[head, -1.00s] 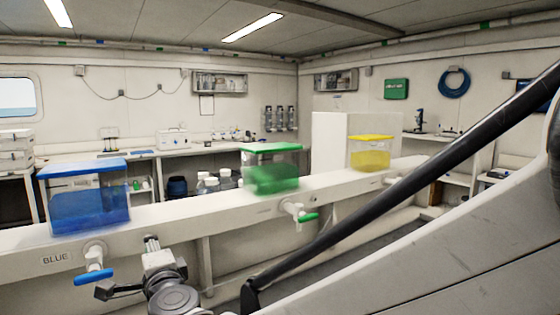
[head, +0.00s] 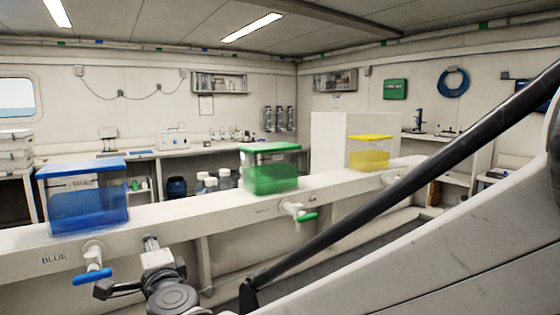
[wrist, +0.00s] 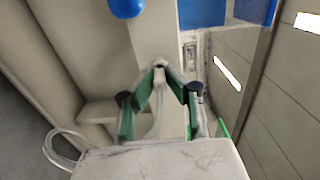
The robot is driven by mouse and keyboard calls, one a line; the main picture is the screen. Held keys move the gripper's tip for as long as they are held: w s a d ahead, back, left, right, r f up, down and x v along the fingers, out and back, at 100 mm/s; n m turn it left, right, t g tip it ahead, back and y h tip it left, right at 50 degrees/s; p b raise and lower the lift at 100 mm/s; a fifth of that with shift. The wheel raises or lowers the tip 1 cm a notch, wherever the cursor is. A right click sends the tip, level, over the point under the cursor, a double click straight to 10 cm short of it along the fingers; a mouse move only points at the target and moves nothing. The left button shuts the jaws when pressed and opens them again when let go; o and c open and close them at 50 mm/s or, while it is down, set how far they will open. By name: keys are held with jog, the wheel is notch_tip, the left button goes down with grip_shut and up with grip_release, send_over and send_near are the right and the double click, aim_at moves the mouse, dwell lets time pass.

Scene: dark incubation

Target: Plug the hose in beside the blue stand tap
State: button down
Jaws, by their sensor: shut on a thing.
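The blue stand tap (head: 93,268) sticks out of the long white beam at left, beside the BLUE label (head: 54,258). Its blue handle (wrist: 127,7) shows at the top of the wrist view. My gripper (wrist: 159,74), with green-lined fingers, is shut on the end of the pale hose (wrist: 157,112). The hose runs back between the fingers. In the head view my gripper (head: 151,243) is at the beam's front face, just right of the blue tap. A small round dark-centred end (wrist: 159,65) shows at the fingertips. I cannot tell whether the hose is seated in a socket.
A blue tank (head: 85,205), a green tank (head: 270,175) and a yellow tank (head: 369,155) stand on the beam. A green-handled tap (head: 300,213) is farther right. A slack pale loop (wrist: 62,148) hangs left of my wrist.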

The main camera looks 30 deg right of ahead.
jog(key=shift+w+a, duration=0.1)
jog(key=shift+w, duration=0.55)
dwell(0.3)
jog(key=c, duration=1.7)
grip_release()
jog(key=shift+o, duration=0.2)
jog(key=shift+s, duration=0.1)
jog(key=s+d, duration=0.1)
jog(key=s, duration=1)
jog(key=shift+s+d, duration=0.15)
jog(key=shift+s, duration=0.25)
